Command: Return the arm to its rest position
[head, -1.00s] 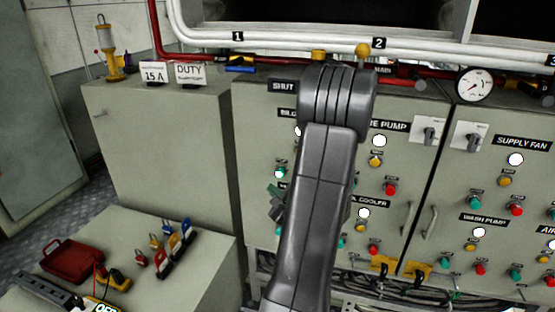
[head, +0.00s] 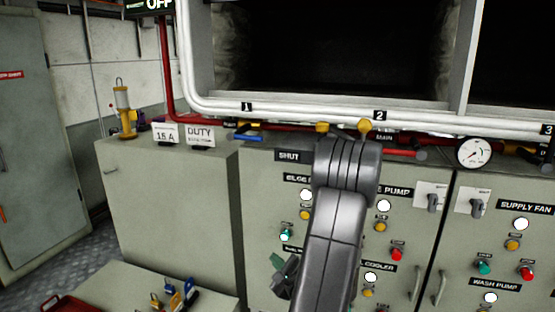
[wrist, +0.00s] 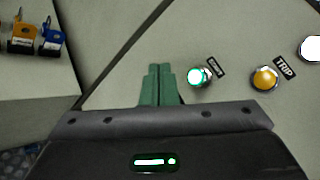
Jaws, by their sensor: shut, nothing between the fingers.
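My gripper shows in the wrist view (wrist: 160,72) with its two green fingers together and nothing between them. It points at the grey panel, beside a lit green button (wrist: 199,77) on the right. In the head view my arm rises in front of the control panel and hides part of it. The dark gripper body shows low, left of the arm, with a green part (head: 277,261) next to it.
The control panel (head: 425,240) carries buttons, lamps and switches. A gauge (head: 474,153) and red and white pipes run above it. A grey cabinet (head: 170,225) stands left. Padlocks (head: 175,295) lie on a low bench, also in the wrist view (wrist: 50,40).

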